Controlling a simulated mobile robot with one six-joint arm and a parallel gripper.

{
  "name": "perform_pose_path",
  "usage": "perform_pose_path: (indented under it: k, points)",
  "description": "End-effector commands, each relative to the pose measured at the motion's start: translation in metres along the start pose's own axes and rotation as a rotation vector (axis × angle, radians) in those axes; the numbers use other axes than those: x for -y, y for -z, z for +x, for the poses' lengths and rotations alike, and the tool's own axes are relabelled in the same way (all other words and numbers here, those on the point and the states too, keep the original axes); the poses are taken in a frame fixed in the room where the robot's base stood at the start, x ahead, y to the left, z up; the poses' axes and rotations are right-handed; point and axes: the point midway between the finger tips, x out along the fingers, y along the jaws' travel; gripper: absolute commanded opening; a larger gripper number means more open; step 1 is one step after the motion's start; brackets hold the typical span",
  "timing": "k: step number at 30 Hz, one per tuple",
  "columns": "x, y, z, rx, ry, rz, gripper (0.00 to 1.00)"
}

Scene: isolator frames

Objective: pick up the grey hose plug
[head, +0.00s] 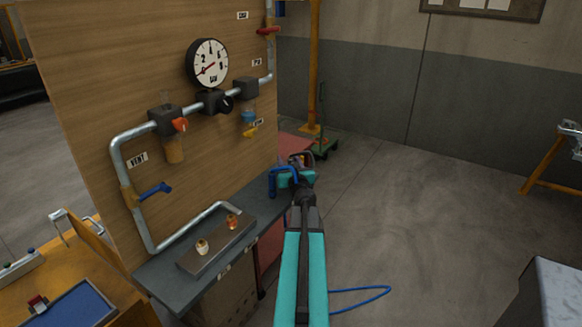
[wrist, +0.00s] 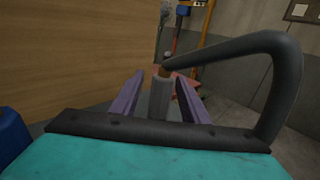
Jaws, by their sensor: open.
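A grey upright piece, which looks like the grey hose plug (wrist: 160,100), stands between the two purple fingers of my gripper (wrist: 158,80) in the wrist view. My gripper is open, with one finger on each side of it. Whether either finger touches it I cannot tell. In the head view my gripper (head: 300,160) is at the far right end of the dark shelf. My own wrist hides the plug there.
The wooden panel (head: 95,75) with pipes, valves and a round gauge (head: 208,63) rises left of my arm. The dark shelf (head: 165,285) carries a grey block (head: 215,246) with two small fittings. A blue hose (head: 365,300) lies on the floor. Open floor (head: 420,220) lies to the right.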

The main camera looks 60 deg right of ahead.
Motion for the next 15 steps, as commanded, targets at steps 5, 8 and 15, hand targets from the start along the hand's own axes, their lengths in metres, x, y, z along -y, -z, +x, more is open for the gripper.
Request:
perform_pose_path:
  k: [5, 8, 15]
  points:
    - [0.0001, -0.0001, 0.0000, 0.000, 0.000, 0.000, 0.36]
    - [0.0001, -0.0001, 0.0000, 0.000, 0.000, 0.000, 0.19]
    - [0.0002, -0.0003, -0.0001, 0.000, 0.000, 0.000, 0.00]
